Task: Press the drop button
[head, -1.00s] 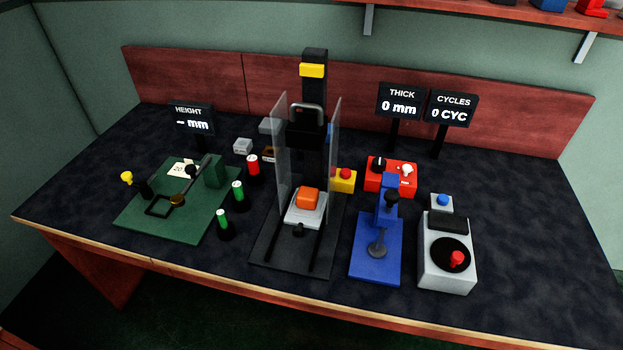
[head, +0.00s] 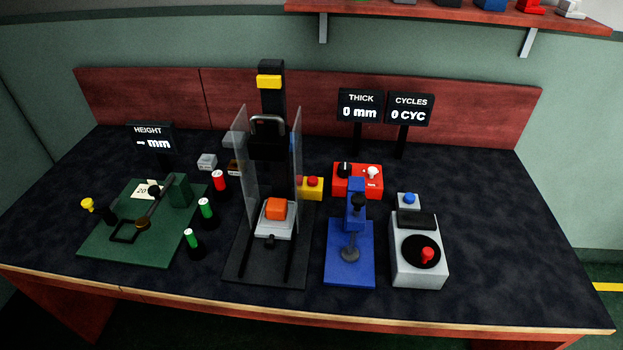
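No button carries a label I can read as "drop". A red button on a yellow box (head: 313,188) sits just right of a black drop tower (head: 272,90) and is partly hidden by the tower's clear side panel. The tower has a dark block with a handle (head: 268,146) raised on it. Below the block, an orange block (head: 276,208) rests on a white plate (head: 264,224). A blue button (head: 409,199) sits on a small grey box at the right. Neither of my grippers is in view.
A blue stand (head: 345,270), a grey box with a red knob (head: 405,276) and a red box with a dial (head: 358,192) stand to the right. A green fixture (head: 120,248) and several capped cylinders stand left. The table's right end is clear.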

